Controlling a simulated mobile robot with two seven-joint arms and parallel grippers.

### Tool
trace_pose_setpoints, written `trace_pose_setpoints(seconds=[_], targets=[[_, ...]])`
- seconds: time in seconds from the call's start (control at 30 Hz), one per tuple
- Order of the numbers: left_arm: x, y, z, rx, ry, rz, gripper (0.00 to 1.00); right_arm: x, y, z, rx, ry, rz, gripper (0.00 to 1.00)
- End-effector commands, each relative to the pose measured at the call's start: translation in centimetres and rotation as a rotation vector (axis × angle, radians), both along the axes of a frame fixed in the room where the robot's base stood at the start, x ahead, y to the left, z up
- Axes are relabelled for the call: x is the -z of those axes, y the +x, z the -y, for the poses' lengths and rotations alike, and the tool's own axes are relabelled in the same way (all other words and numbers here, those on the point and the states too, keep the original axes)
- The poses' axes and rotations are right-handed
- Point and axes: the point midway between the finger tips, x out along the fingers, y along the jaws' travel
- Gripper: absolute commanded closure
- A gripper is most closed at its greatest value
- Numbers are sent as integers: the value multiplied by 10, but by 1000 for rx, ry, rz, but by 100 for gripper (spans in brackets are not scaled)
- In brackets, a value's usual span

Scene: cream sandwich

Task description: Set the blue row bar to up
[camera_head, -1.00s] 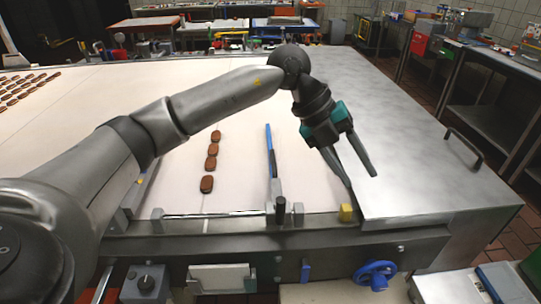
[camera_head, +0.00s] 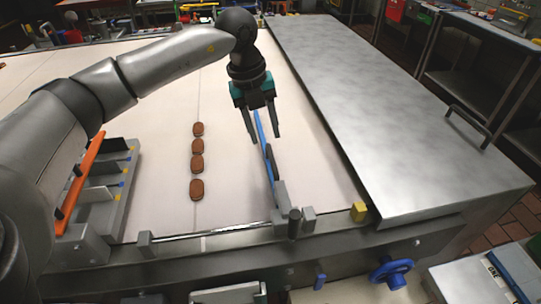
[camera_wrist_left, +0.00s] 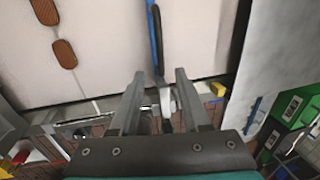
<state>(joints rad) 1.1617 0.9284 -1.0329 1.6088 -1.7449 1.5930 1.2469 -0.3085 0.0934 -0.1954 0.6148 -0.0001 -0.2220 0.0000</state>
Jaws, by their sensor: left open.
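The blue row bar (camera_head: 265,150) is a long, thin bar with a dark strip on its right side. It runs lengthwise over the pale belt to a grey mount (camera_head: 281,196) at the front edge. In the left wrist view the bar (camera_wrist_left: 154,28) comes down from the top towards the space between my fingers. My left gripper (camera_head: 265,139) is open and points down over the bar, with a finger on each side in the picture. It also shows open in the left wrist view (camera_wrist_left: 160,75). Whether it touches the bar I cannot tell. My right gripper is out of view.
A row of brown biscuits (camera_head: 197,161) lies on the belt left of the bar. An orange bar (camera_head: 80,183) sits over a slotted rack further left. A steel cover (camera_head: 385,120) is on the right. A yellow block (camera_head: 358,212) and a blue handwheel (camera_head: 390,273) are at the front.

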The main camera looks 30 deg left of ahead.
Motion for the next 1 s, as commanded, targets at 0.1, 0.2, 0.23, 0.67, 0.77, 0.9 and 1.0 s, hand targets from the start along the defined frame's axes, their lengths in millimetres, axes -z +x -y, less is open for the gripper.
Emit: trace_pose_setpoints(seconds=[0.1,0.2,0.23,0.67,0.77,0.9,1.0], targets=[[28,2,4,1,1,-4,53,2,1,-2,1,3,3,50],[46,5,8,0,0,-2,53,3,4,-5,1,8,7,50],[52,5,9,1,0,-4,53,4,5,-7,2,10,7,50],[83,10,13,1,-1,1,53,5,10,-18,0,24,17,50],[82,10,13,1,-1,1,53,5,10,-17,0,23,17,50],[82,10,13,1,-1,1,61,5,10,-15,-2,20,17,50],[82,10,13,1,-1,1,72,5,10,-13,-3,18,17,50]])
